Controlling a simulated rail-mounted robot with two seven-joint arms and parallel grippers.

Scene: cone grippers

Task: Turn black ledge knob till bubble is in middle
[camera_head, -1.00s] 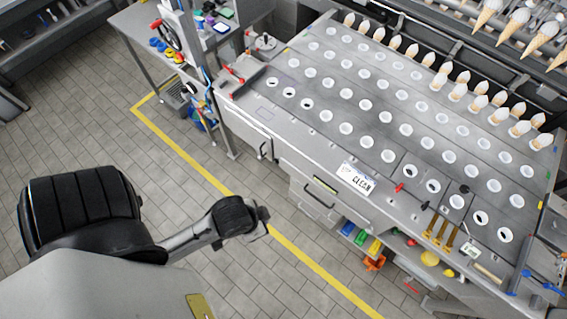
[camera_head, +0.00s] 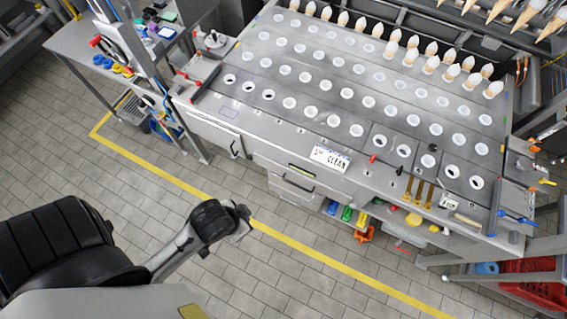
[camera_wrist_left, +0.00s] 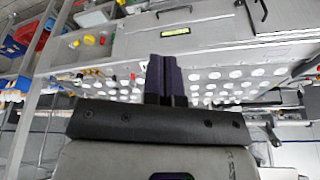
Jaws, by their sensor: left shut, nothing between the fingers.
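The bubble's position is too small to tell. In the head view my left arm ends over the floor, apart from the table's front. My right gripper is not in view.
The worktable (camera_head: 262,135) has rows of holes, with cones along its back. A "CLEAN" sign (camera_head: 330,158) lies at its front edge. Dark drawer handles (camera_head: 298,186) stick out below. A red crate (camera_head: 535,285) stands at lower right. Tiled floor before the table is clear.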

